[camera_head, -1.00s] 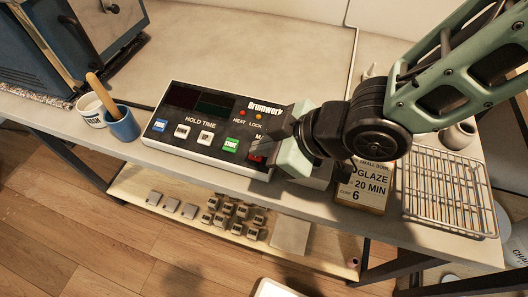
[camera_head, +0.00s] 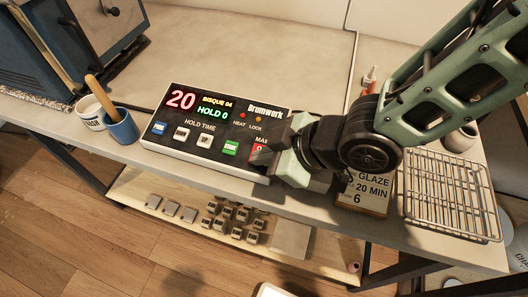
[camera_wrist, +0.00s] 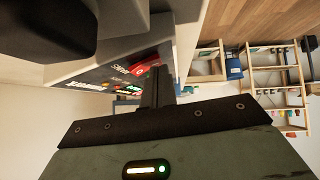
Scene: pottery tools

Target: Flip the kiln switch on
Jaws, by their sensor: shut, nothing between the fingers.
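The kiln control box (camera_head: 190,158) lies on the bench with a black panel. Its display (camera_head: 197,103) is lit, showing a red 20, "BISQUE 04" and "HOLD 0". The red main switch (camera_head: 258,150) is at the panel's right end, partly covered by my gripper (camera_head: 264,158). In the wrist view the red switch (camera_wrist: 146,67) shows just beside the fingertips of my gripper (camera_wrist: 158,76). The gripper is shut and empty. I cannot tell whether the fingertips touch the switch.
A blue cup (camera_head: 122,127) with a wooden-handled tool and a white cup (camera_head: 91,113) stand left of the box. A glaze sign (camera_head: 364,192) and wire rack (camera_head: 450,195) stand right. The blue kiln (camera_head: 60,45) is at the back left. Bench behind the box is clear.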

